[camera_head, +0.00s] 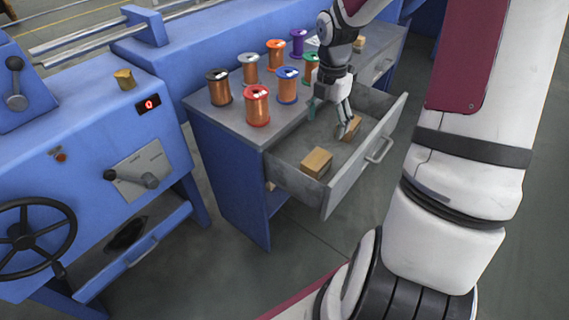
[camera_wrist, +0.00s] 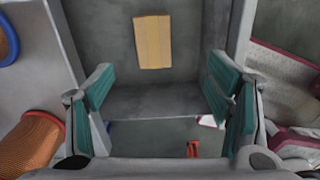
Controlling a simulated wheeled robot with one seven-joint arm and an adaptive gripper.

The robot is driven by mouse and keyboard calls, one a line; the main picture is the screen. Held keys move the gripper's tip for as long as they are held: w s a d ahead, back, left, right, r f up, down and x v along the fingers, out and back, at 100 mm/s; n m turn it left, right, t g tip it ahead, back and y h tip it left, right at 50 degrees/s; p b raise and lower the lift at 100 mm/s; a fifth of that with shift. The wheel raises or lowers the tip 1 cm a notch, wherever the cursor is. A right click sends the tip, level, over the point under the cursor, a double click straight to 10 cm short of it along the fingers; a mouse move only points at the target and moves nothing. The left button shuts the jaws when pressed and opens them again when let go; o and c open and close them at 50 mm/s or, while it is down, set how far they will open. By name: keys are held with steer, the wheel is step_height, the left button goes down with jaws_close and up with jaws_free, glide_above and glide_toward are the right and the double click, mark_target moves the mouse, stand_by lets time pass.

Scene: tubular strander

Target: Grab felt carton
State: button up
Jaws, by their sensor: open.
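Two small tan cartons lie in the open grey drawer (camera_head: 345,186). One carton (camera_head: 316,162) lies toward the drawer's near end. The other carton (camera_head: 353,126) is farther in, partly hidden behind my gripper (camera_head: 328,118). I cannot tell which one is the felt carton. My gripper reaches down into the drawer with its fingers apart and nothing between them. In the wrist view, a tan carton (camera_wrist: 153,42) lies flat on the drawer floor, above the gap between the teal fingers (camera_wrist: 160,78) and not touching them.
Several wire spools, including a red one (camera_head: 257,106) and a blue one (camera_head: 288,86), stand on the cabinet top (camera_head: 240,128) beside the drawer. The drawer front (camera_head: 366,160) and side walls rise around the fingers. A blue machine (camera_head: 80,150) stands at left.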

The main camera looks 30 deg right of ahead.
mark_target(317, 159)
steer(key=shift+n, duration=0.4)
steer(key=f+b, duration=0.1)
steer(key=f, duration=0.2)
steer(key=f+b, duration=0.1)
steer(key=f, duration=0.2)
steer(key=f+b, duration=0.2)
steer(key=f, duration=0.2)
steer(key=shift+w+a+f, duration=0.1)
steer(key=shift+w+a, duration=0.25)
steer(key=shift+a+f+b, duration=0.15)
steer(key=shift+f+b, duration=1.7)
steer(key=shift+f, duration=0.8)
steer(key=shift+c, duration=0.3)
steer(key=shift+r, duration=0.1)
steer(key=c, duration=1.2)
